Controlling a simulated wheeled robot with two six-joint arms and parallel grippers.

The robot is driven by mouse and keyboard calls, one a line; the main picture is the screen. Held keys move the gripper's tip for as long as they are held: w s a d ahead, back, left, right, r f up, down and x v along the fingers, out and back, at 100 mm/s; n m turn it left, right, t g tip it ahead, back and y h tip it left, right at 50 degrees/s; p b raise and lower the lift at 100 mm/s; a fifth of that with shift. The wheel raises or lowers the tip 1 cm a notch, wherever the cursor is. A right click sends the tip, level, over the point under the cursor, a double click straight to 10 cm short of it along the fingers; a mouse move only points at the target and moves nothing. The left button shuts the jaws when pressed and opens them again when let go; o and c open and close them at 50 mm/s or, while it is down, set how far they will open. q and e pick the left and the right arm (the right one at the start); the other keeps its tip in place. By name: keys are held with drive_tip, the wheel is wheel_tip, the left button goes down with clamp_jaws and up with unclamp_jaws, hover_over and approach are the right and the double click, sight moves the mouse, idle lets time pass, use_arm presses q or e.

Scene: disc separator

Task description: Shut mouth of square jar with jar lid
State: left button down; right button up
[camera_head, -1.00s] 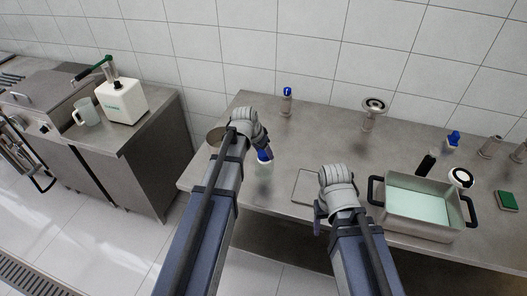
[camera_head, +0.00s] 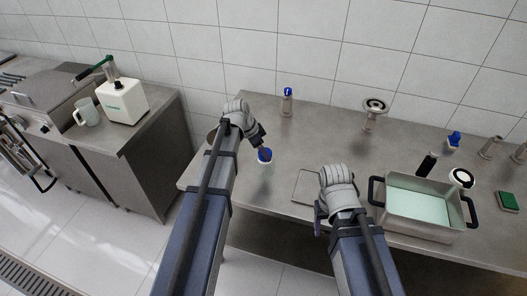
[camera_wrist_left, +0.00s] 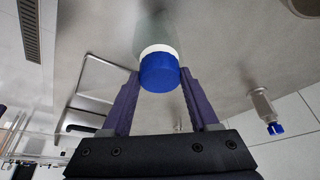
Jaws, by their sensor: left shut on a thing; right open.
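The blue jar lid (camera_head: 265,155) is between the fingers of my left gripper (camera_head: 262,147), which is shut on it. In the left wrist view the lid (camera_wrist_left: 160,73) sits against the white rim at the mouth of the pale, see-through jar (camera_wrist_left: 155,26). The lid looks in line with the mouth; whether it is fully seated I cannot tell. In the head view the jar (camera_head: 264,171) is faint and stands upright near the table's front left. My right gripper (camera_head: 318,212) is open, low at the table's front edge, away from the jar; its fingertips are partly hidden.
A grey basin with black handles (camera_head: 432,226) stands right of my right arm. A flat square plate (camera_head: 304,187) lies between the arms. A blue-topped bottle (camera_head: 287,103) and a metal stand (camera_head: 374,112) are at the back.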

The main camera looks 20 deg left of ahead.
use_arm(q)
drive_tip(key=shift+m, duration=0.5)
drive_tip(key=m, duration=0.1)
drive_tip(key=m+g, duration=0.1)
drive_tip(key=shift+w+m+h, duration=0.2)
drive_tip(key=shift+m+h, duration=0.1)
drive_tip(key=shift+s+m, duration=0.1)
drive_tip(key=shift+m, duration=0.2)
drive_tip(key=shift+w+m+g, duration=0.2)
drive_tip(key=shift+m+g, duration=0.2)
drive_tip(key=shift+m, duration=0.2)
drive_tip(key=shift+s+m+g, duration=0.1)
drive_tip(key=shift+m+g, duration=0.3)
drive_tip(key=shift+m, duration=0.6)
